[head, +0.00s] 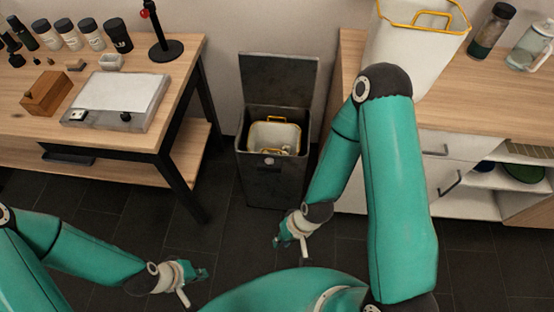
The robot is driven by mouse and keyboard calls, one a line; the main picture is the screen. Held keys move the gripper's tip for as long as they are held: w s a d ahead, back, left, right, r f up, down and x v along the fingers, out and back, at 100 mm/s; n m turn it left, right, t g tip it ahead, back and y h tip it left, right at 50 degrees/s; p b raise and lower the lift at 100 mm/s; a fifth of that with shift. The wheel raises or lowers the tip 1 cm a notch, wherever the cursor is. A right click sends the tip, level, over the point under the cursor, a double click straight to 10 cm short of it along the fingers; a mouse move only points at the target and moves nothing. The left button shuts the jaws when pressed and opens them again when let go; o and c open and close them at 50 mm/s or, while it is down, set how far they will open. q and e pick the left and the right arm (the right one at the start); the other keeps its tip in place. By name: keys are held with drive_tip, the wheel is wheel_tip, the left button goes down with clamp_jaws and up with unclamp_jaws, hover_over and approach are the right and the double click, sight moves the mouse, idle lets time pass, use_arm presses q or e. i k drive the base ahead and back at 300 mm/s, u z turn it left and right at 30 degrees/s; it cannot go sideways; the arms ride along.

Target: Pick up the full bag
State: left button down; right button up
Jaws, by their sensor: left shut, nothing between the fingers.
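A white bag (287,133) with a yellow rim and handles sits inside the open dark bin (265,185), in the middle of the head view. A second white bag (412,48) with a yellow rim and handle stands upright on the cabinet top at the upper right. I cannot tell which bag is full. My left gripper (194,285) is shut and empty, low over the floor in front of the bin and to its left. My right gripper (291,243) hangs in front of the bin, apart from both bags; its fingers are too small to judge.
The bin's lid (278,80) stands open at the back. A wooden table (150,133) with bottles and a tray is on the left. A wooden-topped cabinet (490,108) is on the right, partly behind my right arm. The dark floor (215,235) before the bin is clear.

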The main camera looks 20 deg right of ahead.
sight(265, 137)
drive_tip(key=z, duration=0.05)
drive_tip(key=i, duration=0.85)
drive_tip(key=u, duration=0.1)
